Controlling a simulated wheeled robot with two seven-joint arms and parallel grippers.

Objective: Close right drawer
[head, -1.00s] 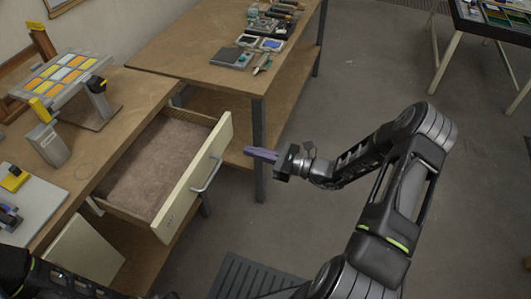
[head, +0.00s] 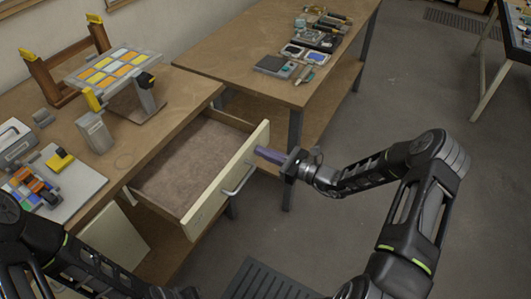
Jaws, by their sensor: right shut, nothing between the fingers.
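The right drawer (head: 195,160) is pulled out from under the workbench. Its inside, with a brownish lining, looks empty. Its cream front panel (head: 212,208) has a metal bar handle (head: 239,181). My right gripper (head: 260,152) is shut and empty, its purple fingers pointing left at the far end of the front panel, above the handle. The fingertips are at the panel's outer face; I cannot tell whether they touch it. My left arm (head: 75,262) crosses the lower left, and its gripper does not show clearly.
The workbench (head: 125,160) carries a tilted rack of coloured glass tiles (head: 115,70) and a white board (head: 75,190) with small tools. A second table (head: 225,62) stands behind the drawer. A dark slatted mat (head: 265,283) lies on the floor. Open floor lies at the right.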

